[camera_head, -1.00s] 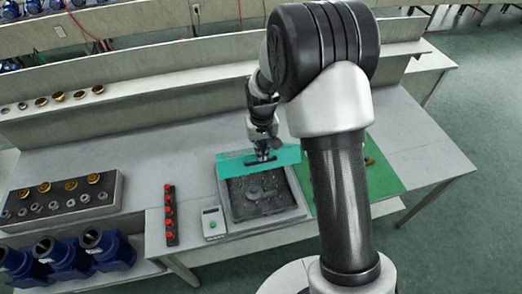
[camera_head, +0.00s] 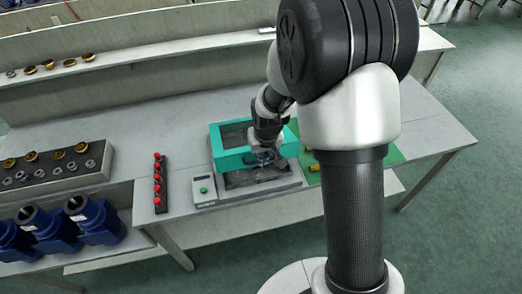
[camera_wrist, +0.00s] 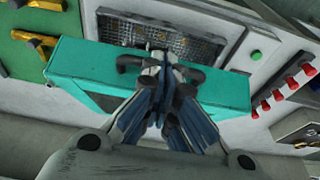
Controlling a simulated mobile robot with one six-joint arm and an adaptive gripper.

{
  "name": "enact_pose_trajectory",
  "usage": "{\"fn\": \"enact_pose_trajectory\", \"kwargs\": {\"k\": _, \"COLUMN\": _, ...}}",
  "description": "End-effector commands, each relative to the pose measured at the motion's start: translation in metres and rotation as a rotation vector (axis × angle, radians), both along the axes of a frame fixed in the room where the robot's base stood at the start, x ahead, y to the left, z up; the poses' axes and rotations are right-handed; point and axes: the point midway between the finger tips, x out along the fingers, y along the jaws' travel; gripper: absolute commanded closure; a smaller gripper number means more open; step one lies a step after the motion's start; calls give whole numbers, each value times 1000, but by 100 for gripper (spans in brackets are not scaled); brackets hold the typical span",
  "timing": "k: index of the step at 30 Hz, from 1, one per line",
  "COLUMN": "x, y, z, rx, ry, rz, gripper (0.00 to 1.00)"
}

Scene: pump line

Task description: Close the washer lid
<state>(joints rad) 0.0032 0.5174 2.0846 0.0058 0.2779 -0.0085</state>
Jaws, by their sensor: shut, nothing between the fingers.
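The washer (camera_head: 290,186) sits on the bench with its dark basin (camera_head: 245,178) still visible under the front of the lid. The teal washer lid (camera_head: 232,160) is tilted partway down over it, with a dark window in its top. In the wrist view the teal lid (camera_wrist: 80,82) spans the picture, and its black handle (camera_wrist: 128,62) lies by my fingertips. My gripper (camera_wrist: 165,60) is shut and empty, its tips at the handle; contact cannot be told. In the head view my gripper (camera_head: 265,160) is at the lid's front face, partly hidden by my wrist.
A control box with a green button (camera_head: 202,190) stands left of the washer, then a strip of red buttons (camera_head: 157,183). A green mat (camera_head: 388,157) with brass parts (camera_head: 313,167) lies at right. Blue pumps (camera_head: 95,220) and a parts rack (camera_head: 60,170) are at left.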

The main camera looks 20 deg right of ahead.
Motion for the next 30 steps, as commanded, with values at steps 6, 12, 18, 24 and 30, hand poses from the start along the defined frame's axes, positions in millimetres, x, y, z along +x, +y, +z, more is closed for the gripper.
{"fn": "enact_pose_trajectory", "kwargs": {"k": 6, "x": -20, "y": 0, "z": -60, "rx": 0, "ry": 4, "rz": 0, "gripper": 100}}
{"fn": "enact_pose_trajectory", "kwargs": {"k": 12, "x": -32, "y": 0, "z": -94, "rx": 0, "ry": 5, "rz": 0, "gripper": 100}}
{"fn": "enact_pose_trajectory", "kwargs": {"k": 18, "x": -37, "y": 0, "z": -111, "rx": 0, "ry": 4, "rz": 0, "gripper": 100}}
{"fn": "enact_pose_trajectory", "kwargs": {"k": 24, "x": -38, "y": 0, "z": -116, "rx": 0, "ry": 2, "rz": 0, "gripper": 100}}
{"fn": "enact_pose_trajectory", "kwargs": {"k": 30, "x": -38, "y": 0, "z": -116, "rx": 0, "ry": 2, "rz": 0, "gripper": 100}}
